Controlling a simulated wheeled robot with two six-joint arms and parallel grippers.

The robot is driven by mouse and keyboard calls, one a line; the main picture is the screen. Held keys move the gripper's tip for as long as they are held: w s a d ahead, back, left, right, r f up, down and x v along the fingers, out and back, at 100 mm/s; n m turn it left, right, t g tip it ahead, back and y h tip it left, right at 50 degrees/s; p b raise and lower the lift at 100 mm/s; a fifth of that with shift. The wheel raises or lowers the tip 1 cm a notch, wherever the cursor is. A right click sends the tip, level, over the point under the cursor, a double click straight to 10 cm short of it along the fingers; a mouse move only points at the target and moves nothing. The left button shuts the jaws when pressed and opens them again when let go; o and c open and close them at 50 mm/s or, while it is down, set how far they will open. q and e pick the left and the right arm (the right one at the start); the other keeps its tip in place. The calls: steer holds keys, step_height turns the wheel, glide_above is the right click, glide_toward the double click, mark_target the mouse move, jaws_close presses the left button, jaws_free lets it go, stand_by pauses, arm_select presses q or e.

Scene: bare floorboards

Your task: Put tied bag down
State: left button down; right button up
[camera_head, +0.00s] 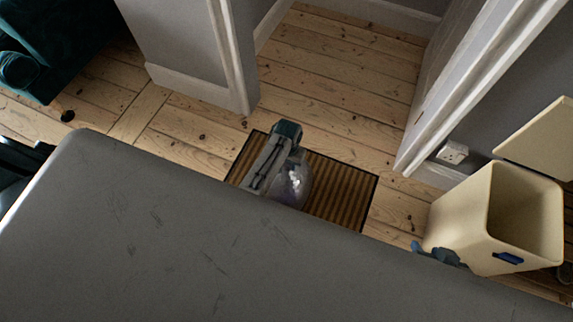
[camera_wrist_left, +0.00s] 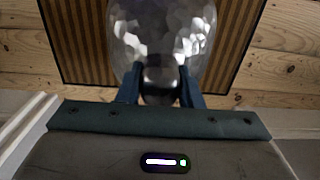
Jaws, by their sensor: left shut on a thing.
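The tied bag (camera_head: 295,183) is clear and shiny, over a striped brown doormat (camera_head: 345,195) in the head view. My left gripper (camera_head: 287,142) is beside it, partly hiding it. In the left wrist view, the bag (camera_wrist_left: 162,28) hangs beyond my left gripper (camera_wrist_left: 160,88), whose blue fingers are shut on its dark knot. The mat (camera_wrist_left: 85,40) lies behind it. I cannot tell whether the bag touches the mat. My right gripper (camera_head: 440,254) shows only in part beside the cream bin, and its opening is unclear.
An open cream bin (camera_head: 455,215) with its lid (camera_head: 540,140) raised stands at the right. A doorway with grey walls (camera_head: 185,45) and a white door frame (camera_head: 470,90) lies beyond the mat. A dark green armchair (camera_head: 60,40) is at upper left. Floorboards (camera_head: 330,75) beyond the mat are clear.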

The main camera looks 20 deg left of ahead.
arm_select(q)
steer(key=shift+f, duration=0.1)
arm_select(e)
steer(key=shift+w+a+f, duration=0.15)
steer(key=shift+a, duration=0.05)
arm_select(q)
steer(key=shift+f, duration=0.1)
steer(key=c, duration=1)
jaws_free()
steer(key=shift+f, duration=0.1)
step_height(320, 180, up, 12)
steer(key=p, duration=0.3)
steer(key=s+a+r+t, duration=0.25)
steer(key=s+a, duration=0.35)
steer(key=s, duration=0.5)
steer(key=s+a+r+t, duration=0.2)
steer(key=s+r, duration=0.9)
steer(key=r, duration=0.2)
steer(key=shift+m, duration=0.3)
arm_select(e)
steer(key=s+d+r+g, duration=0.1)
steer(key=s+d+r+g+h, duration=0.1)
steer(key=shift+d+r+g, duration=0.2)
steer(key=shift+r+g, duration=0.1)
arm_select(q)
steer(key=shift+s+a+t, duration=0.1)
steer(key=shift+t, duration=0.15)
